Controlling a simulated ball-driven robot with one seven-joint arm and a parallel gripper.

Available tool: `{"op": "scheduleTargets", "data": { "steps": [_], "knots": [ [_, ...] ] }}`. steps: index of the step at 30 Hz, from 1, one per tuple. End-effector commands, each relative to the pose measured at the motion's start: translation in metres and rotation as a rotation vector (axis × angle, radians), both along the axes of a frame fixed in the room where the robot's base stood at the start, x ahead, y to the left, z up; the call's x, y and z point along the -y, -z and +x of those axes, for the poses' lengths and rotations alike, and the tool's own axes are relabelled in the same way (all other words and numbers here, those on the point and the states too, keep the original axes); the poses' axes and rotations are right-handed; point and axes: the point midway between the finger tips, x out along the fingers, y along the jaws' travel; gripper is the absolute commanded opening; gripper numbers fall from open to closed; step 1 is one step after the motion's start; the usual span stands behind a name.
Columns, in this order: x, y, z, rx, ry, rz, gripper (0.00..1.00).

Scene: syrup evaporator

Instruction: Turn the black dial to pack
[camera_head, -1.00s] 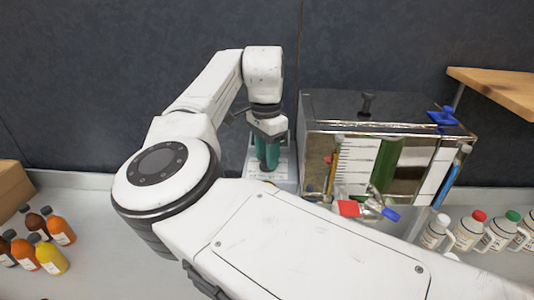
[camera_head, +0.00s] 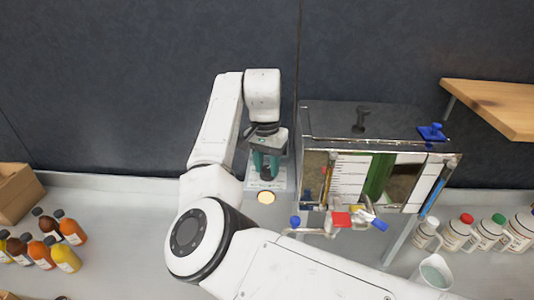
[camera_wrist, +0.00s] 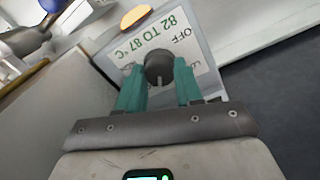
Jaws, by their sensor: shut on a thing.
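The black dial (camera_wrist: 158,67) sits on a pale panel (camera_wrist: 205,62) with green lettering; "82 TO 87 °C" and "OFF" are readable in the wrist view. A pale pointer mark on the dial faces my gripper's palm. My gripper (camera_wrist: 160,82) has its two teal fingers on either side of the dial, shut on it. In the head view my gripper (camera_head: 266,163) points down at the panel beside the steel evaporator, and its fingers hide the dial there. The other labels are partly covered by the fingers.
An orange lamp (camera_head: 266,197) is on the panel's front edge. The evaporator (camera_head: 380,125) stands close on the right, with red- and blue-handled valves (camera_head: 341,219) in front. Bottles (camera_head: 65,255) stand left, white bottles (camera_head: 457,234) right. A wooden shelf (camera_head: 490,105) juts out.

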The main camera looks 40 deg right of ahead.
Motion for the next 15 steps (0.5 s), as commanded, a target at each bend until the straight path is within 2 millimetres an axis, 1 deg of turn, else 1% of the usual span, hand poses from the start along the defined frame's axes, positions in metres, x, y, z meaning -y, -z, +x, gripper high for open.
{"op": "scheduleTargets", "data": {
  "steps": [1,9,15],
  "knots": [
    [0.0006,-0.0056,-0.0014,-0.005,-0.043,-0.002,0.05],
    [0.0004,-0.0047,-0.0014,-0.004,-0.276,0.0,0.05],
    [-0.0002,-0.0034,-0.0012,-0.003,-0.404,0.0,0.05]
  ]
}}
